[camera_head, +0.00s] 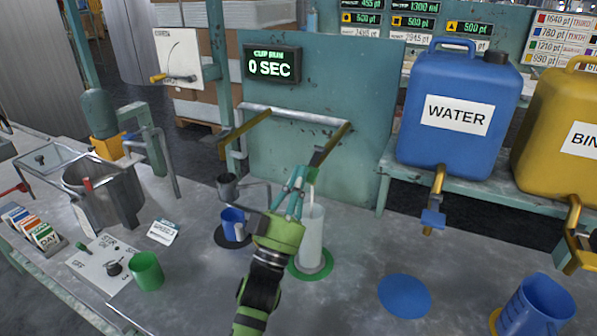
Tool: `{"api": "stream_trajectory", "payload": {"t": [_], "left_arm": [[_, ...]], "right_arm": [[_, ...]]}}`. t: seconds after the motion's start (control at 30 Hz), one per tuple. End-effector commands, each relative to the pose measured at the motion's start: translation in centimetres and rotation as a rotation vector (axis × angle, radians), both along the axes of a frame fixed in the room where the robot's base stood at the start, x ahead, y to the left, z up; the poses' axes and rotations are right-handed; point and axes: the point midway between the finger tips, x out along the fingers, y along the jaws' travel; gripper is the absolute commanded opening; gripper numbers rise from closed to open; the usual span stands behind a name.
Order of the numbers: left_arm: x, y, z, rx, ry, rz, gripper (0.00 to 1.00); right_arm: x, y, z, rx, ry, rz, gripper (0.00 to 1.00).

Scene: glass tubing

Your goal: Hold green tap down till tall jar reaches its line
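The tall jar (313,248) is a clear, pale cylinder standing upright on a green round mat (325,266). A tap with a brass-coloured lever (330,143) is on the right end of the wall pipe, above the jar. A pale strip shows between this tap and the jar mouth; I cannot tell whether it is a spout or liquid. My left gripper (297,180) is just left of the jar's top, its teal fingers pointing up beneath the lever. Contact with the lever is unclear. The jar's line and level cannot be made out. My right gripper is not in view.
A blue mug (233,224) stands on a dark mat left of my gripper, under another brass lever (245,130). A green cup (147,271) is further left. A blue disc (404,296) and a blue measuring jug (538,308) are right. The display (271,65) reads 0 SEC.

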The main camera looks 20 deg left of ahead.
Motion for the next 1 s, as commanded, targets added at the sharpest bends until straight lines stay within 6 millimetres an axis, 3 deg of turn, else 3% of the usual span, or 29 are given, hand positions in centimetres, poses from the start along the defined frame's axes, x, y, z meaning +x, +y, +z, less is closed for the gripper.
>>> {"api": "stream_trajectory", "payload": {"t": [0.27,1.0], "left_arm": [[0.07,0.03,-0.10,0.000,0.005,0.001,0.00],[0.07,0.03,-0.14,0.001,0.006,0.001,0.00]], "right_arm": [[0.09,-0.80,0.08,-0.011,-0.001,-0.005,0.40],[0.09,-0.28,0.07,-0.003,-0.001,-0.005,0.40]]}}
